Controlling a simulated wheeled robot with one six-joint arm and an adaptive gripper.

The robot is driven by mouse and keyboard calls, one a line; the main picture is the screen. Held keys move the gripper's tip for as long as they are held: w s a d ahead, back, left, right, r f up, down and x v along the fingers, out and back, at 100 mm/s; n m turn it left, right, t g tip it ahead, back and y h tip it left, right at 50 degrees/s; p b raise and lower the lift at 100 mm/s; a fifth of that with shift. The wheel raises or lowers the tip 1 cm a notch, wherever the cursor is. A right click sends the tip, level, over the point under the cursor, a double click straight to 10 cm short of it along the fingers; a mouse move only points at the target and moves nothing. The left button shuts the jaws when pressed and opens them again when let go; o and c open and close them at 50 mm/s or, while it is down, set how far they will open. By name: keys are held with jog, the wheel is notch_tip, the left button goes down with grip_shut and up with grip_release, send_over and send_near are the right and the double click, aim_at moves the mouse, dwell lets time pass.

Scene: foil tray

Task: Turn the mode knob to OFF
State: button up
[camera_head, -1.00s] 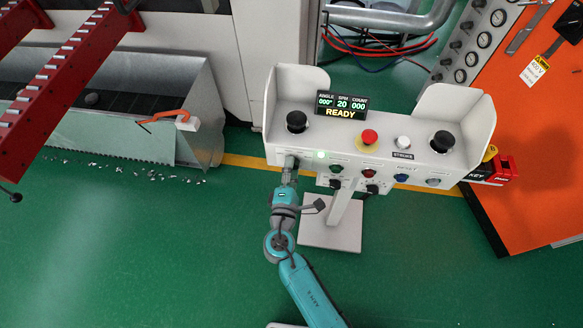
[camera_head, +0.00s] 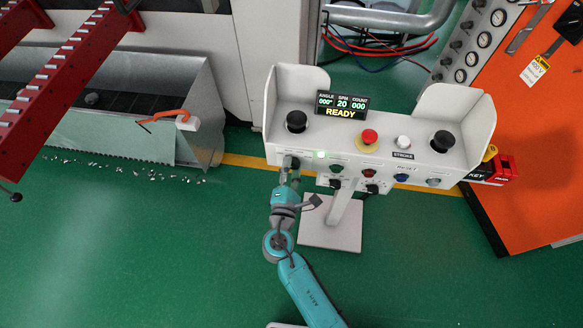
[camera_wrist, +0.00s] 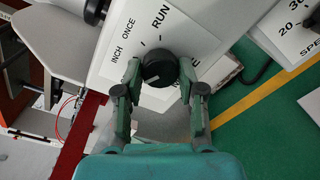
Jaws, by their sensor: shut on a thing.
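The mode knob (camera_wrist: 159,66) is a round black knob on a white label plate in the wrist view. INCH, ONCE and RUN can be read around it; I see no OFF, and the label by the right finger is partly covered. The knob's exact pointing is hard to tell. My gripper (camera_wrist: 160,76) has one finger on each side of the knob and is shut on it. In the head view my gripper (camera_head: 288,166) is at the left end of the front of the control box (camera_head: 345,150), where it mostly hides the knob.
The display (camera_head: 341,105) reads READY. A red stop button (camera_head: 369,137), a white button (camera_head: 403,142) and black palm buttons (camera_head: 296,121) (camera_head: 442,141) sit on top. Other knobs and buttons line the front, right of my gripper. The green floor in front is clear.

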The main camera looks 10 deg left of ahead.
jog(key=o, duration=1.1)
jog(key=shift+o, duration=0.2)
jog(key=shift+s, duration=0.1)
jog(key=s, duration=1.2)
jog(key=shift+a+r, duration=0.15)
jog(key=shift+r, duration=0.1)
